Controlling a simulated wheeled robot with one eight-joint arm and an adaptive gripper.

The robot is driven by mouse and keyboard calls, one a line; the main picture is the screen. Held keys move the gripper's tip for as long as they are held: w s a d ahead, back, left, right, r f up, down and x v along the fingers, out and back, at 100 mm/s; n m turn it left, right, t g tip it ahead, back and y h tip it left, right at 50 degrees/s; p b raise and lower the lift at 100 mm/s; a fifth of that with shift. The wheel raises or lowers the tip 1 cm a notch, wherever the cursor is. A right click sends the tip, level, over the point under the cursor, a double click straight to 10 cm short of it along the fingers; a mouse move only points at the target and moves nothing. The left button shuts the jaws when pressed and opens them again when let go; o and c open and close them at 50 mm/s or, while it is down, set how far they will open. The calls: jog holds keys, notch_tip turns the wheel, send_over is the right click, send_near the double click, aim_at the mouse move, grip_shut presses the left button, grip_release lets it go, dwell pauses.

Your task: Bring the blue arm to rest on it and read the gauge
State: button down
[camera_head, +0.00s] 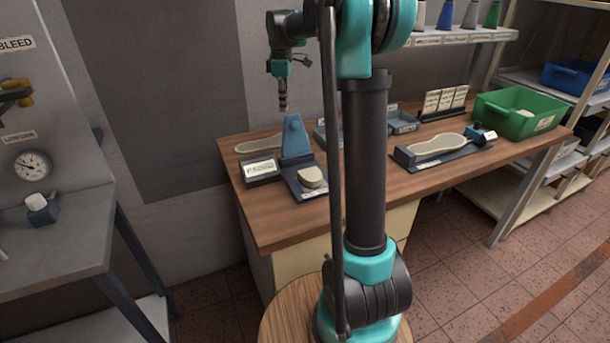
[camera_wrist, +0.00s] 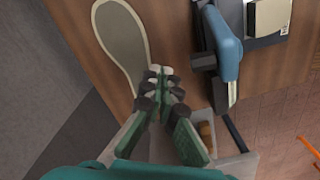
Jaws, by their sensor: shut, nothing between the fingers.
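The gauge stands on the wooden bench with a dark base (camera_head: 296,187) and a pale display box (camera_head: 261,169) whose text is too small to read. Its blue arm (camera_head: 295,137) stands raised at the back of the base; it also shows in the wrist view (camera_wrist: 226,45). A cream block (camera_head: 311,176) lies on the front of the base, with the blue arm not over it. My gripper (camera_head: 283,106) is shut and empty, pointing down behind and slightly left of the blue arm. In the wrist view my fingertips (camera_wrist: 160,82) are together, apart from the arm.
A pale sole-shaped piece (camera_head: 258,144) lies behind the gauge. Blue trays (camera_head: 403,122) are behind and to the right. Another sole in a dark holder (camera_head: 437,147) and a green bin (camera_head: 518,112) stand farther right. A metal bench with a dial (camera_head: 33,165) is at left.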

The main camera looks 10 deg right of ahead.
aim_at(295, 123)
jog(key=shift+s+f, duration=0.1)
jog(key=shift+f, duration=0.1)
jog(key=shift+s+d, duration=0.3)
jog(key=shift+s, duration=1.15)
jog(key=shift+s+d, duration=0.3)
jog(key=shift+s, duration=1.2)
jog(key=shift+s+d, duration=0.3)
jog(key=shift+s, duration=1.15)
jog(key=shift+w+a+r, duration=0.1)
jog(key=shift+w+r, duration=0.25)
jog(key=shift+r, duration=1)
jog(key=shift+w+a+r, duration=0.1)
jog(key=shift+w+r, duration=0.25)
jog(key=shift+r, duration=1)
jog(key=shift+w+r, duration=0.35)
jog(key=shift+r, duration=1)
